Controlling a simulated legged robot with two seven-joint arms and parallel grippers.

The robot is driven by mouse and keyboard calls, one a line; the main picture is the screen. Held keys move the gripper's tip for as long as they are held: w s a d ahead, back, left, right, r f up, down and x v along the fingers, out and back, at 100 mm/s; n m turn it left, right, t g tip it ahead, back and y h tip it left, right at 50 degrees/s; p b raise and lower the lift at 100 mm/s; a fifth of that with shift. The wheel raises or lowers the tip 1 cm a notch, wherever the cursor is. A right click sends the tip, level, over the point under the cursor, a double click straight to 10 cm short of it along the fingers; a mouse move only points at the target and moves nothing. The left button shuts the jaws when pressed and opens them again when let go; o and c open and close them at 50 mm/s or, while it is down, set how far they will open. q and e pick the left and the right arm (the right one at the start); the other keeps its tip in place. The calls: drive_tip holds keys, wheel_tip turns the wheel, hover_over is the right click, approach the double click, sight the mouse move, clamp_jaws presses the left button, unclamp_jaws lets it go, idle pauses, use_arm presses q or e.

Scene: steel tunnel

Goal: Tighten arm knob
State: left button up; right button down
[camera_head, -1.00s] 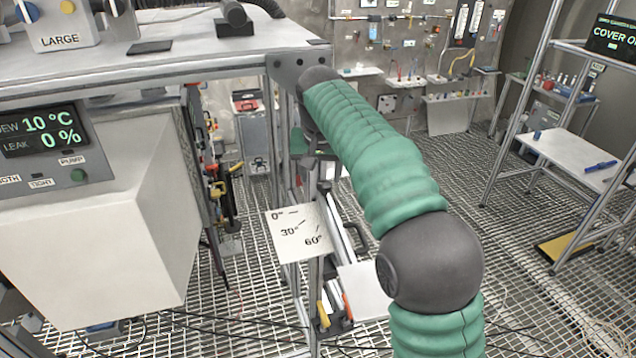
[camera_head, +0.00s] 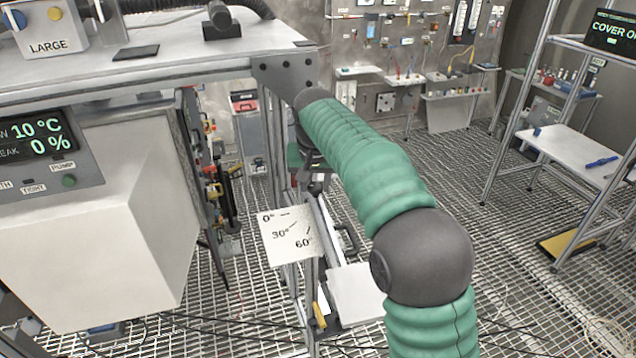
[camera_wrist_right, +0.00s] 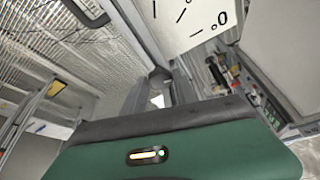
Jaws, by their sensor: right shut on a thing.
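My right arm, in a green sleeve, crosses the middle of the head view and bends down at the frame's post. My right gripper (camera_head: 318,186) is small and dark there, just above and beside a white angle plate (camera_head: 285,238) marked 0°, 30° and 60°. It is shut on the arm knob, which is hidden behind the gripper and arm. In the right wrist view the gripper's green and dark body fills the bottom, and the angle plate (camera_wrist_right: 196,22) is at the top. My left gripper is not in view.
A steel bench (camera_head: 160,65) stands at the left, with a white box (camera_head: 120,220) and a display (camera_head: 35,140) under it. A white panel (camera_head: 355,296) sits low beside the post. A shelf rack (camera_head: 575,160) stands at the right. Open grating floor (camera_head: 440,175) lies between.

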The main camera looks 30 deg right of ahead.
drive_tip(key=shift+d+f, duration=0.2)
drive_tip(key=shift+d, duration=0.05)
drive_tip(key=shift+w+a, duration=0.1)
drive_tip(key=shift+a, duration=0.35)
drive_tip(key=shift+d+r+n, duration=0.1)
drive_tip(key=shift+d+n, duration=0.2)
drive_tip(key=shift+n, duration=0.1)
drive_tip(key=shift+s+d+n+y+p, duration=0.1)
drive_tip(key=shift+s+n+y+p, duration=0.15)
drive_tip(key=shift+n+p, duration=0.25)
drive_tip(key=shift+n+y, duration=0.25)
drive_tip(key=shift+n, duration=0.15)
drive_tip(key=shift+w+n, duration=0.1)
drive_tip(key=shift+n, duration=0.6)
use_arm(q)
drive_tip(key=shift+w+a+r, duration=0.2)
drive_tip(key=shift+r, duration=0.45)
use_arm(e)
drive_tip(key=shift+f, duration=0.2)
